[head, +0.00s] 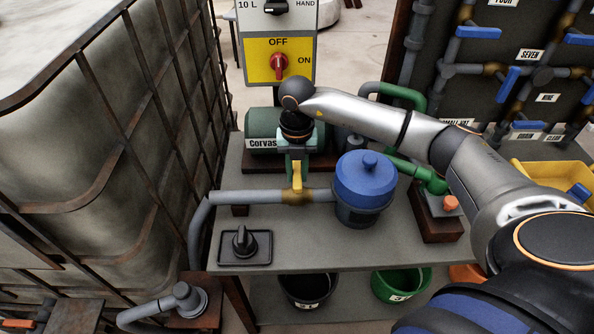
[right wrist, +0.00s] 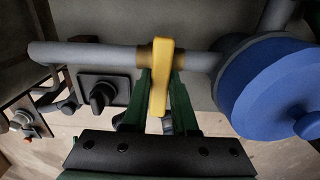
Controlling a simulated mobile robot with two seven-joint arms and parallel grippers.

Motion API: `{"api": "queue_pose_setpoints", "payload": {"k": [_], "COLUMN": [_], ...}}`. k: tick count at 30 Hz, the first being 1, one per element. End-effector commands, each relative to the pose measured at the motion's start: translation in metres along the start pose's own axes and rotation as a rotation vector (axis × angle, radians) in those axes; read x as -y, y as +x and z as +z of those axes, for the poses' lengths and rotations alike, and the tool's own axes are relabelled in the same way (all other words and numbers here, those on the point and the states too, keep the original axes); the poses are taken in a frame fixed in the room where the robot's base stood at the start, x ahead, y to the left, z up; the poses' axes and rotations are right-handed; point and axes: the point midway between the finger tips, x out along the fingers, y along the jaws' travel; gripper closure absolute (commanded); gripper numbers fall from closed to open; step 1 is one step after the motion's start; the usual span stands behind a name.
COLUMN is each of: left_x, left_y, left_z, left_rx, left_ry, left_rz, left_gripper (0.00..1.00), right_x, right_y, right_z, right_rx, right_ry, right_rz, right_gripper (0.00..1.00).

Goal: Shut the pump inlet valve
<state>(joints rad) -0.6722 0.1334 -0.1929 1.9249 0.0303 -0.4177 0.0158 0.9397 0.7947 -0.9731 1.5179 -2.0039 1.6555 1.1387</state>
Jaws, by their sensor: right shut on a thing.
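The pump inlet valve has a yellow lever handle (head: 297,178) on a brass body (head: 298,198), set in the grey pipe (head: 250,197) left of the blue-lidded strainer (head: 365,180). In the right wrist view the yellow handle (right wrist: 160,80) lies crosswise to the pipe. My right gripper (head: 296,165) comes down from above, with its green fingers on either side of the handle, shut on it. The fingers also show in the right wrist view (right wrist: 163,105). My left gripper is not in view.
A black rotary knob (head: 243,241) sits on a plate at the bench's front left. A green pump (head: 265,128) stands behind the valve, under a control box with a red switch (head: 279,64). A caged tank (head: 90,130) fills the left. Buckets (head: 401,283) stand below.

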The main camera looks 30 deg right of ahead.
Motion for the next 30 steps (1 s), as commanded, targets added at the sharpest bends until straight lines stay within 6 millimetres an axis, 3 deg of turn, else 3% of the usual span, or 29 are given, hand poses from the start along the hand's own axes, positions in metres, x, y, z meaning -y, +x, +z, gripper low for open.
{"api": "queue_pose_setpoints", "payload": {"k": [4,5,12,23,30], "left_x": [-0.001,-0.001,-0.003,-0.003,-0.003], "left_y": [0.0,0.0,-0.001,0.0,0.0], "left_z": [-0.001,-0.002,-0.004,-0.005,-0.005], "left_rx": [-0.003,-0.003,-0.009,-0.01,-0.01], "left_ry": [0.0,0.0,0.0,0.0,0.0], "left_rz": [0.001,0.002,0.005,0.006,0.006], "left_gripper": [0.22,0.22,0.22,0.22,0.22], "right_x": [0.0,0.0,0.0,0.0,-0.001], "right_y": [-0.001,-0.001,0.0,-0.007,-0.053], "right_z": [0.001,0.001,0.001,0.001,0.002], "right_rx": [0.002,0.002,0.001,0.002,0.007], "right_ry": [0.004,0.004,0.002,0.0,0.0], "right_rz": [0.001,0.001,0.001,0.002,0.004], "right_gripper": [1.0,0.72,0.45,0.44,0.44]}}
